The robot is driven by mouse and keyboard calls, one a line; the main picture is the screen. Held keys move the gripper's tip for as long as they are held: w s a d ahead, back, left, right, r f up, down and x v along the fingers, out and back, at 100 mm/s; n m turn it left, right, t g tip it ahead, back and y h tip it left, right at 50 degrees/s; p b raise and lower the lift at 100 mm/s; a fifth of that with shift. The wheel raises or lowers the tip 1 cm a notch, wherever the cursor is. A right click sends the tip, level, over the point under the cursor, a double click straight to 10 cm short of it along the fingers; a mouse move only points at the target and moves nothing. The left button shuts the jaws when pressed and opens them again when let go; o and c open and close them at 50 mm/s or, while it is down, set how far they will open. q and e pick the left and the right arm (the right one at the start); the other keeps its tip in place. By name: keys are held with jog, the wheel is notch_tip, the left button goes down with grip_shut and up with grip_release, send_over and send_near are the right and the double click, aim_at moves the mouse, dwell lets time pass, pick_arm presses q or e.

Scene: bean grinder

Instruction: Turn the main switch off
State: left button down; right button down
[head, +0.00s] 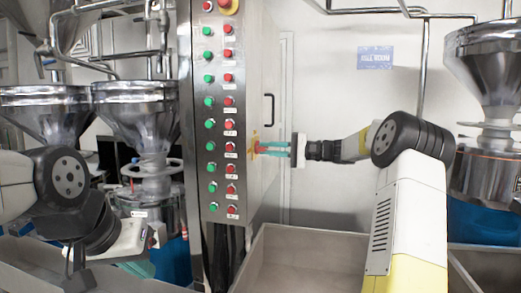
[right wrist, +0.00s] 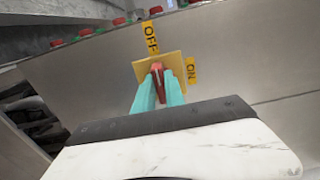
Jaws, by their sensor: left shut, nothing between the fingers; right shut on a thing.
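The main switch is a red handle (right wrist: 157,72) on a square yellow plate (right wrist: 176,64) on the side wall of the control cabinet (head: 262,75). In the right wrist view, a yellow OFF label (right wrist: 150,38) is above the plate and an ON label (right wrist: 192,71) is to its right. My right gripper (head: 262,148) reaches the plate from the right. Its teal fingers are shut on the red handle, which runs roughly up toward the OFF label; its exact angle is partly hidden. My left gripper (head: 145,268) is low at the left, shut and empty, away from the switch.
The cabinet front (head: 220,120) carries rows of green and red buttons. Grinders with steel hoppers (head: 135,108) stand at left and another (head: 490,75) at right. A grey bin (head: 315,245) stands below the switch.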

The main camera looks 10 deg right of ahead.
dwell(0.5)
jog(key=c, duration=1.4)
grip_release()
jog(key=v, duration=0.7)
jog(key=shift+d, duration=0.4)
jog(key=shift+s, duration=0.15)
